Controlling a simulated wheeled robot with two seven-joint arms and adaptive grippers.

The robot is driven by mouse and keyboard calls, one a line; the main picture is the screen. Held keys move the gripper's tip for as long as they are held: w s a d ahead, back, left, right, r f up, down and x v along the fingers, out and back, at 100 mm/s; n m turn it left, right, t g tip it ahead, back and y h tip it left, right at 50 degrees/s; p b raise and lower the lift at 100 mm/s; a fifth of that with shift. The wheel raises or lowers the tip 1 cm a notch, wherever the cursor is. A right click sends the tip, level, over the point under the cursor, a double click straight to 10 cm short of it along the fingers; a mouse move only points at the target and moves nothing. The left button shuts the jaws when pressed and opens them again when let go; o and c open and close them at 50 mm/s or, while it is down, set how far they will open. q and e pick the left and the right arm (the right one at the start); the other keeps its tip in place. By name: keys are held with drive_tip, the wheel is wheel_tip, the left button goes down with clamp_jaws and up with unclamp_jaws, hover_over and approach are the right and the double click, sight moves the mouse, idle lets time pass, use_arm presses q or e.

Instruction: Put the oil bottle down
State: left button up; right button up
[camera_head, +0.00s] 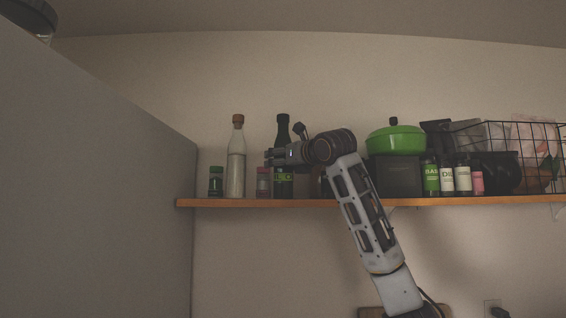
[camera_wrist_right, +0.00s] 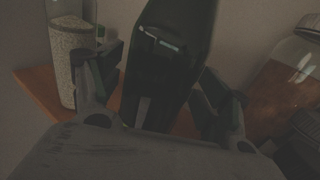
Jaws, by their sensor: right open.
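The oil bottle, a dark green glass bottle (camera_head: 283,128) with a green label, stands upright on the wooden shelf (camera_head: 300,203). My right gripper (camera_head: 272,157) is at its middle, partly covering it in the head view. In the right wrist view the dark bottle (camera_wrist_right: 170,65) is between the two fingers of my right gripper (camera_wrist_right: 168,95). The fingers are open, one on each side of it; contact is hard to tell in the dim picture. My left gripper is in neither view.
A pale bottle with a cork (camera_head: 236,160) and small spice jars (camera_head: 263,181) stand close left of the bottle. A green pot (camera_head: 395,139), several jars (camera_head: 447,180) and a wire basket (camera_head: 540,165) fill the right. A grey panel (camera_head: 90,180) borders the left.

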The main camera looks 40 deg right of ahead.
drive_tip(key=shift+r, duration=0.15)
drive_tip(key=s+a+b, duration=0.2)
drive_tip(key=s, duration=1)
drive_tip(key=shift+b, duration=0.35)
drive_tip(key=shift+w+a, duration=0.1)
